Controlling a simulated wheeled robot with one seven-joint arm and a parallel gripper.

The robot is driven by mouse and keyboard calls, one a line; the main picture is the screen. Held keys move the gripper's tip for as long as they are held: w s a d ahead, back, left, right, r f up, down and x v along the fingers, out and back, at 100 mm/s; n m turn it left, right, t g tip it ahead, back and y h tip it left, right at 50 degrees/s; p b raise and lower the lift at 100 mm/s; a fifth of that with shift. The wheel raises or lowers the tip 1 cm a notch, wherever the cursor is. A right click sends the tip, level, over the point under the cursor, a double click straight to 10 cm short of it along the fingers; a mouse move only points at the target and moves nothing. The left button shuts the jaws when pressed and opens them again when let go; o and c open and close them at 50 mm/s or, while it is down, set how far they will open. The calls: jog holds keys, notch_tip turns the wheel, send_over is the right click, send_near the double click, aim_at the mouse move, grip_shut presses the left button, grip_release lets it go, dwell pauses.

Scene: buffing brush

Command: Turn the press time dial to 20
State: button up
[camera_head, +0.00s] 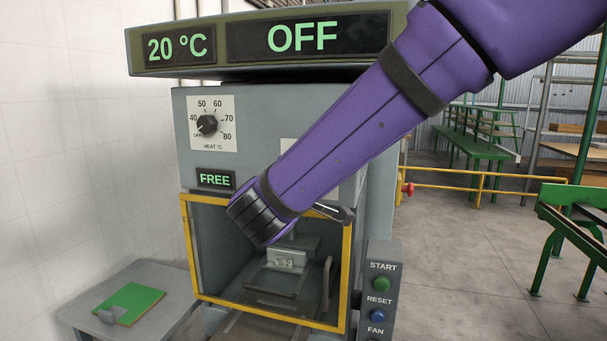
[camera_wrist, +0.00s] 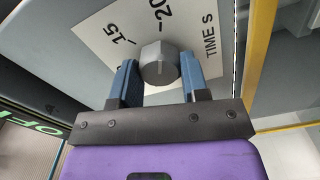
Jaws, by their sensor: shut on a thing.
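The press time dial (camera_wrist: 158,62) is a grey faceted knob on a white plate marked 15, 20 and "TIME S" in the wrist view. My gripper (camera_wrist: 160,74) has its two blue fingers on either side of the knob and is shut on it. The 20 mark lies just beyond the knob and the 15 mark lies to its left. I cannot tell exactly which mark the knob points to. In the head view my purple arm hides the dial, and only a corner of its white plate (camera_head: 288,146) shows.
The heat dial (camera_head: 207,125) sits left on the press front, above a display reading FREE (camera_head: 215,180). The upper display (camera_head: 307,37) reads OFF. A yellow-framed opening (camera_head: 270,312) is below, with a button box (camera_head: 381,300) at right. A side table (camera_head: 150,275) stands left.

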jog(key=o, duration=0.9)
jog(key=shift+s, duration=0.1)
jog(key=v, duration=1)
jog(key=shift+s+a, duration=0.15)
jog(key=shift+s, duration=0.2)
